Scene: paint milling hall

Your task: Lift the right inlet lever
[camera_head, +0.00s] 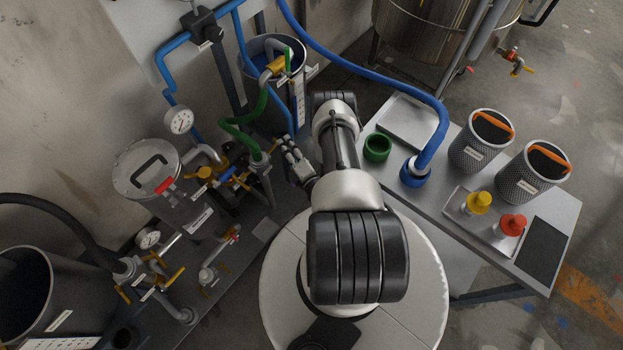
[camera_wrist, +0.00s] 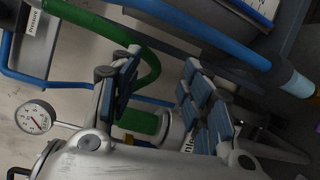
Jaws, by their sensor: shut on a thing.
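My gripper (camera_head: 288,150) is at the right end of the valve pipework, close beside the green hose's lower fitting (camera_head: 259,158). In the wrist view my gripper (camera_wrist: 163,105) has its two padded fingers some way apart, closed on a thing. I take that thing to be the right inlet lever, but the fingers hide it and I cannot pick out its shape. The green hose (camera_wrist: 134,121) and a pale fitting show behind the gap between the fingers. A partly covered label is beside the right finger. Small blue handles (camera_head: 228,173) show left of my gripper in the head view.
A lidded metal vessel (camera_head: 147,172) and a gauge (camera_head: 179,120) stand to the left; a gauge (camera_wrist: 36,119) also shows in the wrist view. A blue hose (camera_head: 352,70) arches overhead to the right-hand table (camera_head: 470,235), which holds mesh canisters. A bucket (camera_head: 272,55) stands behind.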

